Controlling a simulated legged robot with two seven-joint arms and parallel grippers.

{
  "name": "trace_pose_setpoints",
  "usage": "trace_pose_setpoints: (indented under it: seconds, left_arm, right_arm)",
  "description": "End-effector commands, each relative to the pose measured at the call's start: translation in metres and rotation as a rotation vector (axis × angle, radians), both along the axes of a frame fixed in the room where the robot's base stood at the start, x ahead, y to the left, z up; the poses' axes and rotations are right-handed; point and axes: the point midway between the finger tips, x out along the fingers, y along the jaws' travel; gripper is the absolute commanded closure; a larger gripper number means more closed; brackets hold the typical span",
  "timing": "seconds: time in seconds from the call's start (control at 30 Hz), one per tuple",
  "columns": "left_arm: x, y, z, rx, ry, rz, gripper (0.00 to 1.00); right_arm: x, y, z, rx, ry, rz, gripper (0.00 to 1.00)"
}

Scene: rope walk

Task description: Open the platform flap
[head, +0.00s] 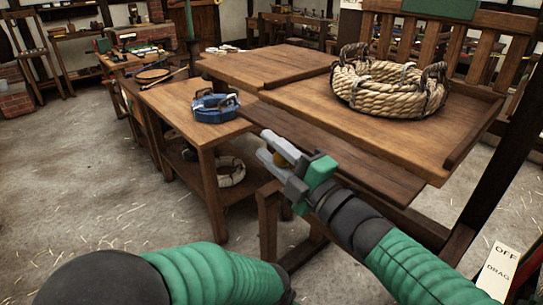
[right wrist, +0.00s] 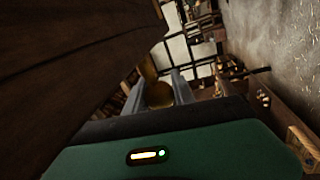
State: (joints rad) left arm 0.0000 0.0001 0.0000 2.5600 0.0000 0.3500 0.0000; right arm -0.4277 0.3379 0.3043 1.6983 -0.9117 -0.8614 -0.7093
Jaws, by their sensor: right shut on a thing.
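The wooden platform (head: 385,135) stands at the right with a slatted back. A darker board, seemingly the flap (head: 350,152), runs along its near edge; I cannot tell its exact tilt. My right gripper (head: 268,147) is at the board's left near edge, its grey fingers shut on a small brass knob (head: 265,157). The knob also shows between the fingers in the right wrist view (right wrist: 159,95); how it joins the board is hidden. Dark wood (right wrist: 75,50) fills that view's upper left. My left arm crosses the bottom of the head view; its gripper is out of sight.
A thick rope coil (head: 390,88) lies on the platform. A side table (head: 180,105) with a blue coil (head: 215,107) stands left of it; a pale coil (head: 230,171) is on its lower shelf. A dark post and an OFF/DRAG sign (head: 498,270) are at right. Floor at left is clear.

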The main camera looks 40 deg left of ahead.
Motion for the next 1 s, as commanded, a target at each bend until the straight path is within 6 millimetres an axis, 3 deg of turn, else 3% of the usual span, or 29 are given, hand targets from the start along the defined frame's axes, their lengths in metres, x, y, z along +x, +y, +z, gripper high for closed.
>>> trace_pose_setpoints:
  seconds: [0.57, 0.6, 0.7, 0.73, 1.0]
  left_arm:
    - [0.0, 0.0, -0.0063, 0.0, 0.0, 0.0, 1.0]
    - [0.0, 0.0, -0.0063, 0.0, 0.0, 0.0, 1.0]
    - [0.0001, 0.0, -0.0064, 0.0, 0.0, 0.0, 1.0]
    - [0.0001, 0.0, -0.0064, 0.0, 0.0, 0.0, 1.0]
    - [0.0, 0.0, -0.0065, 0.0, 0.0, 0.0, 1.0]
  right_arm:
    - [0.0021, -0.0009, -0.0016, -0.004, -0.035, -0.004, 1.0]
    - [0.0021, -0.0009, -0.0015, -0.004, -0.035, -0.004, 0.66]
    - [0.0018, -0.0009, -0.0018, -0.005, -0.034, -0.003, 0.53]
    - [0.0017, -0.0008, -0.002, -0.005, -0.034, -0.003, 0.49]
    - [0.0003, -0.001, -0.0022, -0.006, -0.034, -0.002, 0.48]
